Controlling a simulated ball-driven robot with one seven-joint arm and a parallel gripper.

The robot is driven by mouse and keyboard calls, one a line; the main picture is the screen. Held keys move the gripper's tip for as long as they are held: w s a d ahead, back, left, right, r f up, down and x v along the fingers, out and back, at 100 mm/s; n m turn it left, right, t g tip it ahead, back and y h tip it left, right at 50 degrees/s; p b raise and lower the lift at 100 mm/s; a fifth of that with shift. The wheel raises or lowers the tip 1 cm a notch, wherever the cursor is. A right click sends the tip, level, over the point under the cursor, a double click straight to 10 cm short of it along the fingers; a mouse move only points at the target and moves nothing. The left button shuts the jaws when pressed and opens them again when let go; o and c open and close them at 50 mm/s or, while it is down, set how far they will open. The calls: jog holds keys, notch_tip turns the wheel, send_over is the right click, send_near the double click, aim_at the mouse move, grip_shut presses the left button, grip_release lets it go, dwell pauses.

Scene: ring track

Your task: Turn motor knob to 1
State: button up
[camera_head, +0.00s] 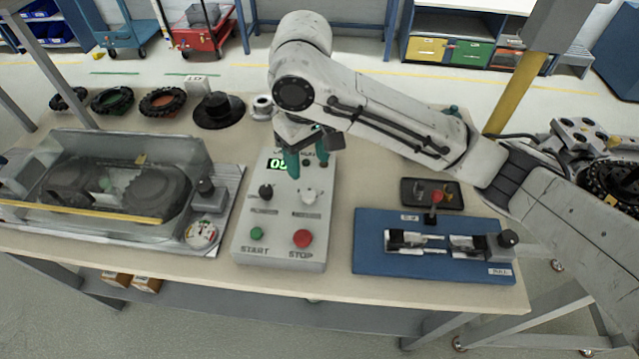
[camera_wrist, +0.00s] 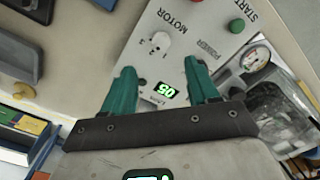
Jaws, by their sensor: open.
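The motor knob (camera_head: 309,195) is a white knob on the right of the grey control panel (camera_head: 277,225). My gripper (camera_head: 307,168) has two teal fingers, open and empty, above the panel's upper part, apart from the knob. In the wrist view the fingers (camera_wrist: 159,68) are spread, with the knob beyond the gap between their tips. A green lit display (camera_wrist: 166,90) shows between the fingers and seems to read 05.
A black knob (camera_head: 265,191) sits left of the motor knob. A green start button (camera_head: 257,233) and red stop button (camera_head: 302,238) are at the panel's front. A clear-covered machine (camera_head: 110,175) stands left; a blue fixture board (camera_head: 375,255) lies right.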

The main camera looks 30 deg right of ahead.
aim_at(309, 193)
notch_tip(309, 193, down, 10)
jog(key=shift+a+r, duration=0.1)
dwell(0.4)
jog(key=c, duration=1)
jog(key=shift+c, duration=0.2)
jog(key=shift+n, duration=0.3)
jog(key=n+p, duration=0.1)
jog(key=n, duration=0.2)
jog(key=shift+n, duration=0.3)
jog(key=shift+n+p, duration=0.7)
jog(key=shift+n, duration=1.6)
